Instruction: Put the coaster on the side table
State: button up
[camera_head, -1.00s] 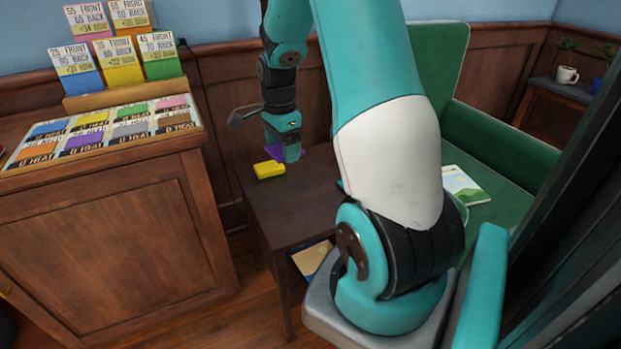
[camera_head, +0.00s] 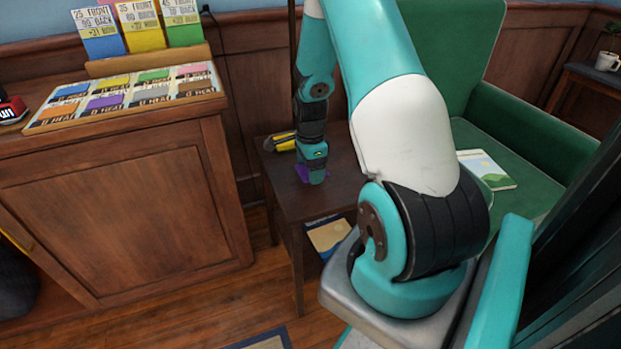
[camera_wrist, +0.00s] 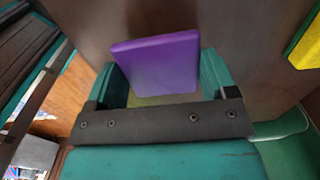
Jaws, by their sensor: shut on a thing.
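The purple square coaster (camera_wrist: 157,62) is between the two fingers of my gripper (camera_wrist: 160,85), which is shut on it. In the head view a purple edge of the coaster (camera_head: 302,172) shows beside my gripper (camera_head: 314,178), low over the side table. The side table (camera_head: 335,192) is dark brown wood with a lower shelf. I cannot tell whether the coaster touches the tabletop.
A yellow sponge-like block (camera_head: 283,141) lies at the table's back left, partly behind my arm. A green armchair (camera_head: 530,140) holding a book (camera_head: 487,169) stands on the right. A wooden display cabinet (camera_head: 125,210) stands left. The tabletop's front is clear.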

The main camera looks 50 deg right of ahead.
jog(key=shift+f, duration=1.7)
jog(key=shift+b, duration=0.3)
jog(key=o, duration=0.9)
jog(key=shift+f, duration=0.1)
